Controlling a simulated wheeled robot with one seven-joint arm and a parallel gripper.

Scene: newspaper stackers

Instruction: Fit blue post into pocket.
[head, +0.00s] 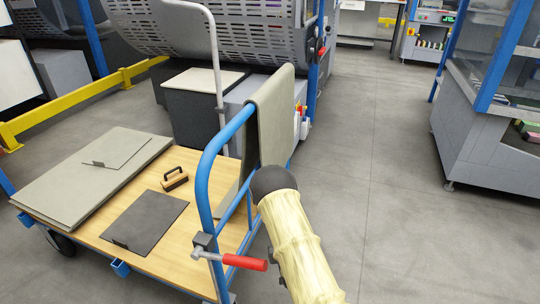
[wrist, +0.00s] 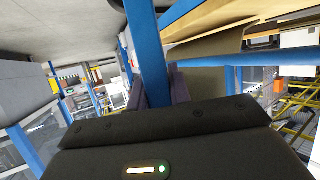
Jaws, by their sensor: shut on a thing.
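A bent blue post (head: 206,180) stands as a tall hoop at the near end of a wooden-decked cart (head: 165,258). In the wrist view my gripper (wrist: 158,88) has its two dark fingers on either side of a blue post (wrist: 146,45) and is shut on it. In the head view my dark wrist (head: 274,180) is close beside the blue frame and hides my fingers. A blue bracket (head: 121,268) sits on the cart's edge. I cannot tell which opening is the pocket, or whether the post's lower end is seated.
A grey-green cloth (head: 270,118) hangs over the frame. A red-handled clamp (head: 245,262) sticks out from it. Grey boards (head: 95,175), a dark sheet (head: 145,222) and a brush (head: 174,179) lie on the deck. Floor to the right is clear up to a grey cabinet (head: 470,140).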

